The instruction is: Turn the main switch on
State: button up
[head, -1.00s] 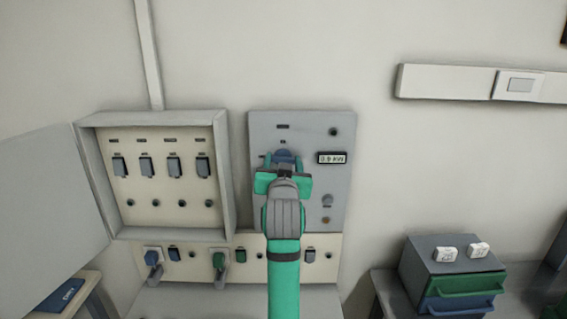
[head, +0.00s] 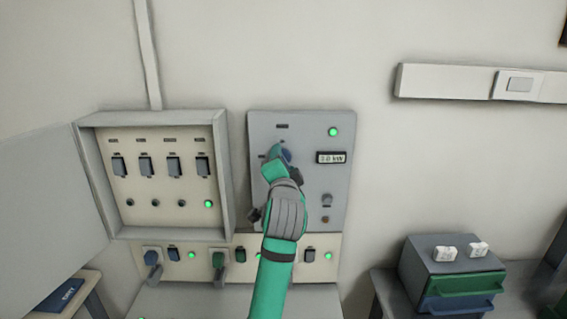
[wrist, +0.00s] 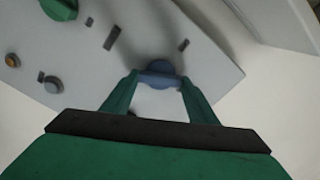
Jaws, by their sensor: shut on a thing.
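The main switch is a blue rotary knob (head: 287,155) on the upper part of the grey panel (head: 300,122). My gripper (head: 279,157) is shut on the knob and tilted to the side. In the wrist view the knob (wrist: 161,68) sits between the two green fingertips (wrist: 160,80), which touch its bar on both sides. The lamp (head: 333,132) at the panel's upper right glows green. The small display (head: 331,158) is lit with a kW reading. My arm hides part of the panel below the knob.
An open breaker box (head: 229,190) is on the left, with several switches and one green lamp (head: 208,204). A socket strip (head: 329,270) below shows green lamps. A drawer unit (head: 424,256) with two white blocks stands right.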

jog(key=m, duration=0.6)
jog(key=shift+d+f, duration=0.1)
jog(key=shift+d, duration=0.1)
jog(key=shift+d, duration=0.1)
dwell(0.4)
jog(key=o, duration=1)
jog(key=shift+o, duration=0.2)
jog(key=shift+a, duration=0.2)
jog(key=shift+s, duration=0.1)
jog(key=s, duration=1)
jog(key=shift+s, duration=0.25)
jog(key=shift+d, duration=0.1)
